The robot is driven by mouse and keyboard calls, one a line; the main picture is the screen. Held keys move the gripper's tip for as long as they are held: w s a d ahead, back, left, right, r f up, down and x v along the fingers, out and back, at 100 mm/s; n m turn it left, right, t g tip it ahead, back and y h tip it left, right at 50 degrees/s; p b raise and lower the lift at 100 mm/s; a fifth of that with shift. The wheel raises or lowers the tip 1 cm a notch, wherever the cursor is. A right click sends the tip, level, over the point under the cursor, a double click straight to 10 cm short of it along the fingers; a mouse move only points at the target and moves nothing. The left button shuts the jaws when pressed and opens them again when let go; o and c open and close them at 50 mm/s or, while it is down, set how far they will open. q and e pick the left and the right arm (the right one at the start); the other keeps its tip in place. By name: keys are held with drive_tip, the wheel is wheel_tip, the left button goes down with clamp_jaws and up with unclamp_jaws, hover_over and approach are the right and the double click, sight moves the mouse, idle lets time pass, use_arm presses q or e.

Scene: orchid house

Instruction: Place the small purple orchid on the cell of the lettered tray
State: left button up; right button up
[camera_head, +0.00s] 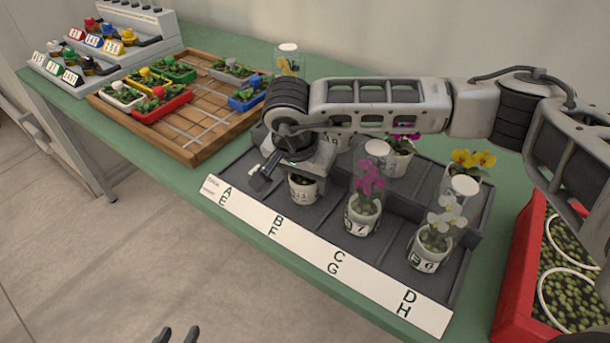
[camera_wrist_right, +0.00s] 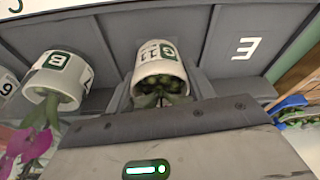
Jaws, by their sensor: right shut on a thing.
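The lettered tray (camera_head: 235,182) is dark grey with cells and a white strip marked A to H. My right gripper (camera_head: 302,172) is shut on a small white pot (camera_head: 303,192) above or in the front cell by F; I cannot tell whether it touches the floor. The right wrist view shows this pot (camera_wrist_right: 160,62) between the fingers, with green filling; its flower is hidden. A purple orchid (camera_head: 368,185) under a clear cover stands in the neighbouring front cell. Another purple bloom (camera_head: 404,140) is behind my arm. My left gripper (camera_head: 177,336) is open and empty at the bottom edge.
A white orchid (camera_head: 440,225) stands in the front right cell, a yellow one (camera_head: 470,162) behind it. The cell by the letter E (camera_wrist_right: 245,45) looks empty. A wooden tray (camera_head: 190,145) with coloured planters is at the left; a red crate (camera_head: 515,265) is at the right.

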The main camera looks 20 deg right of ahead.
drive_tip(key=shift+f, duration=0.15)
drive_tip(key=o, duration=1)
drive_tip(key=shift+o, duration=0.2)
drive_tip(key=shift+r, duration=0.3)
drive_tip(key=b+v, duration=0.1)
drive_tip(key=v, duration=1)
drive_tip(key=shift+r, duration=0.35)
drive_tip(key=shift+a, duration=0.1)
